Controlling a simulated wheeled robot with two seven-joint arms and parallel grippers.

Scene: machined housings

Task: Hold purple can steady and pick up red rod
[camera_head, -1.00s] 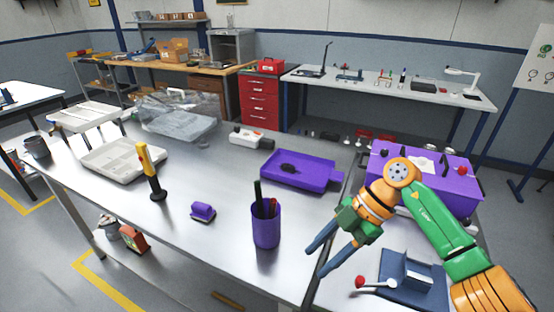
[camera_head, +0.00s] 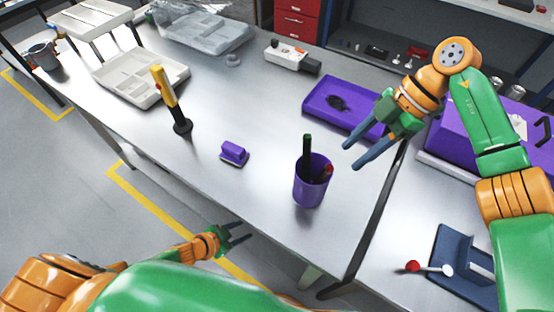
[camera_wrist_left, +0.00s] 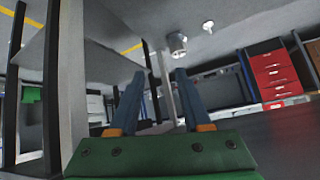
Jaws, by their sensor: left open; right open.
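The purple can (camera_head: 311,184) stands upright on the steel table near its front edge in the head view. A dark green-black rod (camera_head: 307,150) and a red rod (camera_head: 326,172) stick up out of it. My right gripper (camera_head: 349,158) is open and empty, above and right of the can, apart from it. My left gripper (camera_head: 244,232) is open and empty, low in front of the table edge, left of the can. The left wrist view shows its two blue fingers (camera_wrist_left: 155,92) with nothing between them. The can is not recognizable in that view.
A purple block-like brush (camera_head: 234,152) and a yellow-black upright tool (camera_head: 167,100) stand left of the can. A purple tray (camera_head: 318,104) lies behind it. A blue fixture with a red-knobbed lever (camera_head: 450,262) is at right. The table's front edge lies near the left gripper.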

